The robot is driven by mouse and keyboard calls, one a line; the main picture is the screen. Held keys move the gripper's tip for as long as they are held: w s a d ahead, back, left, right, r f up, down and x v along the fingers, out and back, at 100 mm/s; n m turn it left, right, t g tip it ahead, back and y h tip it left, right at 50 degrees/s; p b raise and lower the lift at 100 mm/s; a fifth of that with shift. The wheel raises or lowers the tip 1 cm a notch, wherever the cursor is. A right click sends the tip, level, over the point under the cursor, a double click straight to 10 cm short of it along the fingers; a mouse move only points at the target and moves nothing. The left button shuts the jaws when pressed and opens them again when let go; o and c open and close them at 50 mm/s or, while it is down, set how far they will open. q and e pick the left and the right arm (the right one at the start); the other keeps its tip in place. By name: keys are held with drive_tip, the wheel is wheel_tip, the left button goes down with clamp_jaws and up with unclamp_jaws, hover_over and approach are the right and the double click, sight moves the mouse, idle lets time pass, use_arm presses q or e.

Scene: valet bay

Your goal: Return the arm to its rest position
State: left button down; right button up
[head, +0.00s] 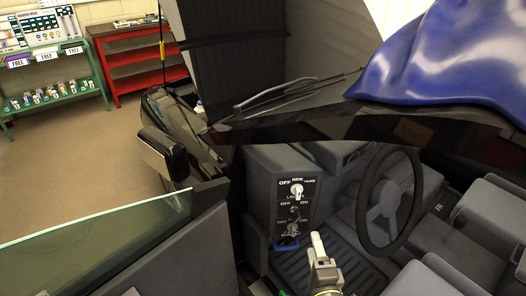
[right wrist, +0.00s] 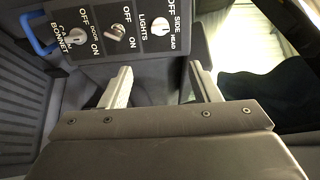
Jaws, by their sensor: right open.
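My right gripper (head: 318,246) is inside the car, in front of and below the switch panel (head: 297,208), with the footwell mat behind it. In the right wrist view its two fingers (right wrist: 160,86) are spread apart with nothing between them, and the panel (right wrist: 97,40) lies beyond them, apart from the fingertips. The panel carries a white lights knob (head: 297,191), two smaller switches below it and a blue bonnet handle (head: 286,243). My left gripper is not in view.
The steering wheel (head: 387,205) and seats (head: 478,215) are right of my right gripper. The car door (head: 190,262) with its glass is at left. A blue cover (head: 450,55) lies over the car. A red shelf (head: 137,67) and a green rack (head: 50,100) stand beyond clear floor.

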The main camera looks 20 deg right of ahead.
drive_tip(key=s+a+f+n+g+y, duration=0.1)
drive_tip(key=s+f+n+g, duration=0.2)
drive_tip(key=f, duration=0.7)
drive_tip(key=s+f+n+g+y, duration=0.2)
drive_tip(key=s+f+n, duration=0.15)
drive_tip(key=f, duration=0.55)
drive_tip(key=s+a+f+n+g+y, duration=0.15)
drive_tip(key=f+n, duration=0.35)
drive_tip(key=f, duration=0.5)
drive_tip(key=s+d+f+n+g, duration=0.3)
drive_tip(key=s+f+n+g, duration=0.2)
drive_tip(key=s+f, duration=0.7)
drive_tip(key=shift+s+d+g+h, duration=0.2)
drive_tip(key=shift+s+g+h, duration=0.25)
drive_tip(key=shift+s, duration=0.6)
drive_tip(key=s+d+f+n+g, duration=0.1)
drive_tip(key=s, duration=0.3)
drive_tip(key=s+d+f+n+g, duration=0.1)
drive_tip(key=s+f, duration=0.1)
drive_tip(key=s, duration=0.2)
drive_tip(key=s+d+f+n+g, duration=0.1)
drive_tip(key=s+d+g, duration=0.1)
drive_tip(key=s, duration=0.2)
drive_tip(key=shift+s+f+n+h, duration=0.25)
drive_tip(key=shift+f+n+h, duration=0.05)
drive_tip(key=shift+f+n, duration=0.1)
drive_tip(key=shift+c, duration=0.3)
